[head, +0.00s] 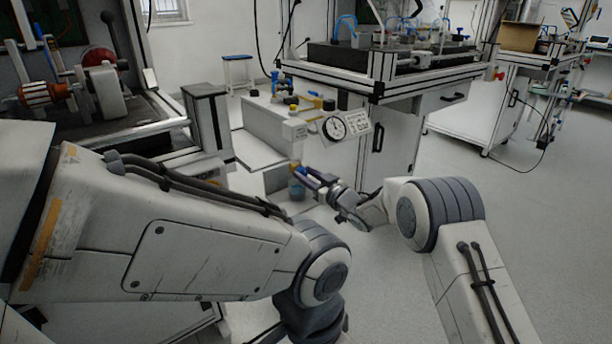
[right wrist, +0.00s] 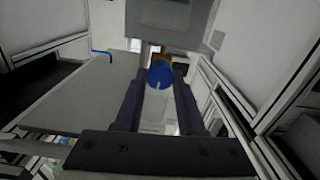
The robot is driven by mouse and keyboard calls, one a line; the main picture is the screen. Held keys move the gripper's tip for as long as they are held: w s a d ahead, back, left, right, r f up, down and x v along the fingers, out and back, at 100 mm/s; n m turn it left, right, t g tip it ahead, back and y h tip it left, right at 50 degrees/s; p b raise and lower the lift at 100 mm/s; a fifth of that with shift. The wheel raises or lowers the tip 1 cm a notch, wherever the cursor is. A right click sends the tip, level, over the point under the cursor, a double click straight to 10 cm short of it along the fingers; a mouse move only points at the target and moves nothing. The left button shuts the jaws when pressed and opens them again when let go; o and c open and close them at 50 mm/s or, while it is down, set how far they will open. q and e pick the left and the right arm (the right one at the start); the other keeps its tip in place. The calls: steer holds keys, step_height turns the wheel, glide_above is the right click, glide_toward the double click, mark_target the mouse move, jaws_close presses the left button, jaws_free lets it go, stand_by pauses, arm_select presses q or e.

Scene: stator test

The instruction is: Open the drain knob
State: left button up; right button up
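A round blue knob (right wrist: 160,75) with a pale mark at its lower edge shows in the right wrist view. It lies between the tips of my right gripper's two dark fingers (right wrist: 160,88), one on each side. The fingers stand apart; I see no clear contact with the knob. The knob itself is hard to make out there. My left arm crosses the lower left, and its gripper fingers are not visible.
A white cabinet (head: 262,128) with coloured fittings and a round dial gauge (head: 334,128) stands just beyond my right gripper. A framed workbench (head: 420,75) is behind it. A motor bench (head: 110,130) is at the left. The floor at the right is clear.

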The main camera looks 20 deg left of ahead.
jaws_close()
steer(key=shift+n, duration=0.7)
steer(key=o, duration=0.7)
jaws_free()
steer(key=shift+c, duration=0.2)
steer(key=p+v, duration=0.3)
steer(key=v, duration=0.7)
steer(key=shift+s+d, duration=0.2)
